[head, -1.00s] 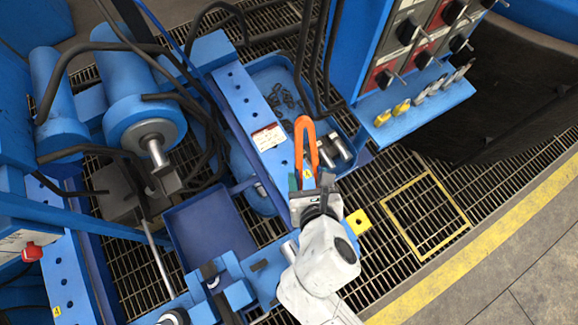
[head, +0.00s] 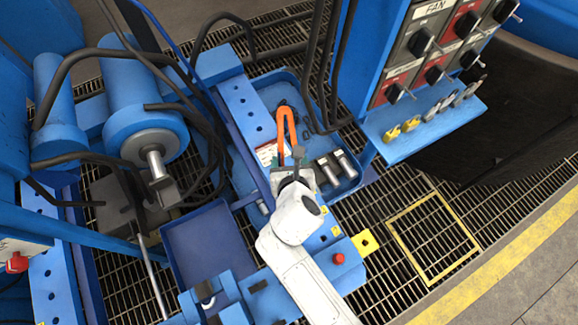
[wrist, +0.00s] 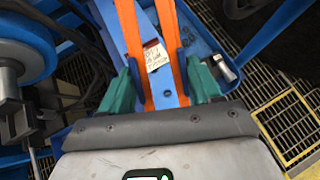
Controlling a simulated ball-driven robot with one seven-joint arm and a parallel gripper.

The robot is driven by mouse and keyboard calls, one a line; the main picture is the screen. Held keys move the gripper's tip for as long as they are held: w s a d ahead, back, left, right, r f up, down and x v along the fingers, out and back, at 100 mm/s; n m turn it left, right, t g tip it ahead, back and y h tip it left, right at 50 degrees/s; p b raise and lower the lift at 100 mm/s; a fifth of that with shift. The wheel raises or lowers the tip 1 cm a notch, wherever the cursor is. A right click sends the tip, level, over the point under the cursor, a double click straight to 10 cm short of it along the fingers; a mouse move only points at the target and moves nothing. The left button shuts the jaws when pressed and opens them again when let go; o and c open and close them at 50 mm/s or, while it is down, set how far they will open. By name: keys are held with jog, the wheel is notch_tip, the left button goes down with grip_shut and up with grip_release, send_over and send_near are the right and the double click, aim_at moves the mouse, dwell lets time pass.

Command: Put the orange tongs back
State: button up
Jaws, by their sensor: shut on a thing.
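The orange tongs (head: 287,128) are in my gripper (head: 288,165), which is shut on their two legs. The bent end of the tongs points away from my gripper, up in the head view, over the blue tray (head: 262,80) and the blue beam beside it. In the wrist view the two orange legs (wrist: 129,40) run up between the green fingers of my gripper (wrist: 160,85). A white label (wrist: 155,55) on the blue beam shows between the legs. The bent end is out of the wrist view.
Two metal cylinders (head: 330,170) lie in the tray right of my gripper. A control panel (head: 425,50) with a shelf of yellow and grey keys (head: 411,124) stands at right. Black hoses (head: 318,70) hang by the tray. An empty blue bin (head: 205,245) is at lower left.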

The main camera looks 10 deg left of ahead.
jog(key=shift+w+a+f+b, duration=0.1)
jog(key=shift+f+b, duration=0.1)
jog(key=shift+f, duration=0.4)
jog(key=shift+w+d+f+b, duration=0.1)
jog(key=shift+w+f+b, duration=0.1)
jog(key=shift+f, duration=0.45)
jog(key=shift+w+a+f+b, duration=0.1)
jog(key=shift+f+b, duration=0.1)
jog(key=shift+f, duration=0.4)
jog(key=shift+f, duration=0.3)
jog(key=o, duration=0.6)
jog(key=shift+s, duration=0.1)
jog(key=shift+o, duration=0.2)
jog(key=p+v, duration=0.2)
jog(key=v, duration=1)
jog(key=shift+r, duration=0.2)
